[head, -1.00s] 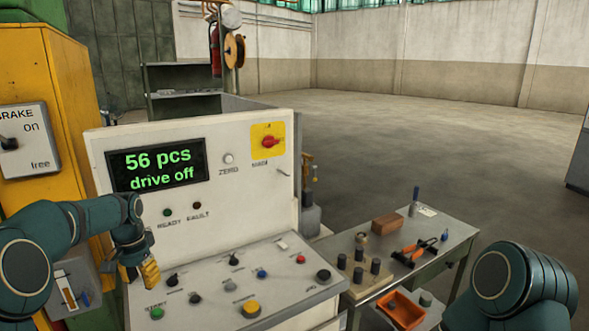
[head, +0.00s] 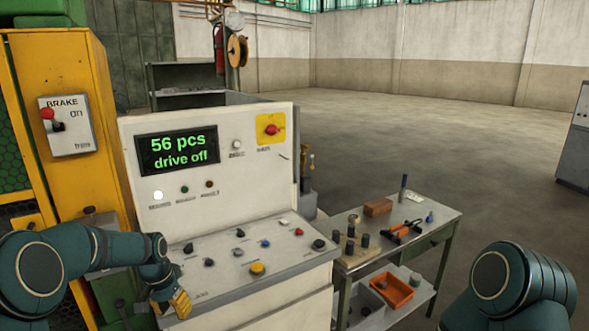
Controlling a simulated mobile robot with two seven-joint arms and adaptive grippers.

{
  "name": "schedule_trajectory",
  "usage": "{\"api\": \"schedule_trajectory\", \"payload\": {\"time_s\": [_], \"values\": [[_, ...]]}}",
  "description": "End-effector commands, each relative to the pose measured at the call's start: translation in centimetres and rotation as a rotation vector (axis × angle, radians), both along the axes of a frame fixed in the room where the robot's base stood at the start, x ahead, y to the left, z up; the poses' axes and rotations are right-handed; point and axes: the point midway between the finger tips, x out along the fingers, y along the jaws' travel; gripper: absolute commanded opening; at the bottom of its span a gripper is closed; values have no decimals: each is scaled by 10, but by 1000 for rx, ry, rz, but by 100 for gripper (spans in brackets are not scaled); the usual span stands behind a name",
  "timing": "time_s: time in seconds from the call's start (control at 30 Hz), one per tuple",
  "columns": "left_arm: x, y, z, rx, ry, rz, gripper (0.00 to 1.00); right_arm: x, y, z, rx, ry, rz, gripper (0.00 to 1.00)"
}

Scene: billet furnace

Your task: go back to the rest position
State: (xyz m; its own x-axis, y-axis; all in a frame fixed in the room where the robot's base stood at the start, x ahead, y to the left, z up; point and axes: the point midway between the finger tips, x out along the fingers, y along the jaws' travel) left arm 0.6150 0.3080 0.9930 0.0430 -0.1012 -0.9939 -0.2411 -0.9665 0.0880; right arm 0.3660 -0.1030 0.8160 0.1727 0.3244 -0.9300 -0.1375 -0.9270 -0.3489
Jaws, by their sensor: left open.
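My left gripper (head: 180,304) hangs low at the left front corner of the control console (head: 225,160), its yellowish fingers pointing down. It is open with nothing seen in it, and overlaps the console's lower left edge in the picture; I cannot tell if they touch. The green start button is hidden behind my left arm. My right arm shows at the lower right, but its gripper is out of view. The console display (head: 178,150) reads "56 pcs" and "drive off". A white lamp (head: 158,196) is lit below it.
A yellow cabinet with a brake panel (head: 68,125) stands at the left. Right of the console is a metal table (head: 400,232) with pegs, a brick and an orange-handled tool. An orange bin (head: 393,290) sits on its lower shelf. Open floor (head: 430,125) lies behind.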

Motion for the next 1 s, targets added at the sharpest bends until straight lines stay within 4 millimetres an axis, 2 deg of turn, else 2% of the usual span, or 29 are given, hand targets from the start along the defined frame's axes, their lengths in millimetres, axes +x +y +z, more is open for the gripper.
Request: {"api": "schedule_trajectory", "payload": {"time_s": [0.03, 0.17, 0.3, 0.43, 0.6, 0.7, 0.83, 1.0], "values": [[-8, -18, -22, -26, 2, 4, 42, 0, 0, -1, 0, 1, 0, 0], [-34, -66, -74, -97, -17, 42, 42, -1, 0, -2, 0, 2, 2, 0], [-81, -119, -126, -176, -27, 117, 42, -2, 0, -4, 1, 4, 3, 0], [-135, -161, -160, -230, -30, 203, 42, -2, 0, -6, 1, 5, 4, 0], [-204, -194, -182, -265, -27, 314, 42, -3, 0, -7, 2, 7, 5, 0], [-231, -202, -185, -271, -29, 361, 42, -3, 1, -8, 2, 8, 5, 0], [-250, -206, -186, -272, -32, 392, 42, -3, 1, -8, 2, 7, 6, 0], [-253, -207, -186, -272, -33, 397, 42, -3, 1, -8, 2, 7, 6, 0]]}}
